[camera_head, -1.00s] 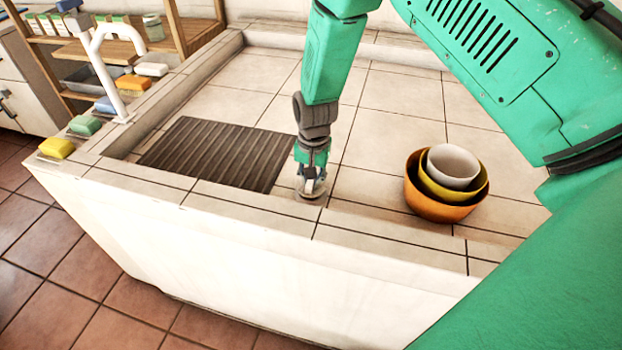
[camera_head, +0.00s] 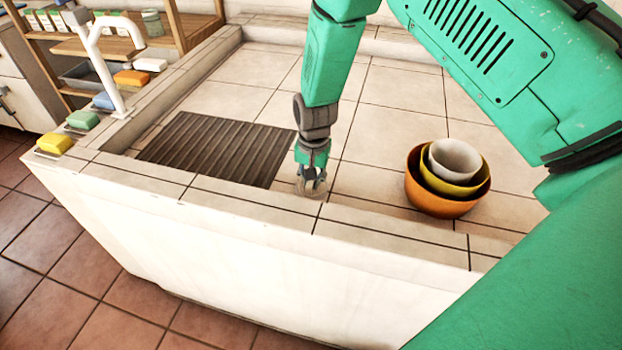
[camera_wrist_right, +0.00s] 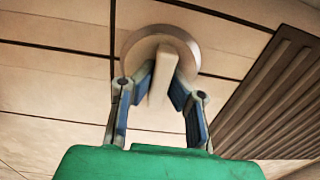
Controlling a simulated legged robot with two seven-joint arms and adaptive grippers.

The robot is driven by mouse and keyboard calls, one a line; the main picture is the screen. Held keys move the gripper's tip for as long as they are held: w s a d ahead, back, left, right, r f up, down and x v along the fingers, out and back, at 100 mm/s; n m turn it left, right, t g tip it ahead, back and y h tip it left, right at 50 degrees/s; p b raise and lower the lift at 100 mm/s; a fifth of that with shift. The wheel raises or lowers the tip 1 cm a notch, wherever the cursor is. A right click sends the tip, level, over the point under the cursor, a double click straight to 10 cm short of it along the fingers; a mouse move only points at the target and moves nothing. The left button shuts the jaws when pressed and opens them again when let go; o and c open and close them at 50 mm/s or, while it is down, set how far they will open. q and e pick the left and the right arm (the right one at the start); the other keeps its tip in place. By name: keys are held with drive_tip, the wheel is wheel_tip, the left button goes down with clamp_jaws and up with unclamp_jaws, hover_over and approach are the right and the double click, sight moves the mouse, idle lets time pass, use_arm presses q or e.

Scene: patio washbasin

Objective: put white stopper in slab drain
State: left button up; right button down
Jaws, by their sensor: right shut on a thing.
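The white stopper (camera_wrist_right: 160,84) shows in the right wrist view, its upright tab between the fingers of my right gripper (camera_wrist_right: 161,80). My right gripper is shut on that tab. My left gripper is not in view.
A dark ribbed mat (camera_head: 215,150) lies close left of my gripper. Nested bowls, the outermost orange (camera_head: 440,207), stand to the right. A white faucet (camera_head: 103,65) and several soaps, one yellow (camera_head: 54,144), line the left edge. The slab behind is clear.

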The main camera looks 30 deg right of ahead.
drive_tip(key=shift+f, duration=0.1)
drive_tip(key=c, duration=2)
unclamp_jaws()
wheel_tip(320, 180, up, 11)
drive_tip(key=p, duration=0.9)
drive_tip(key=shift+s, duration=0.15)
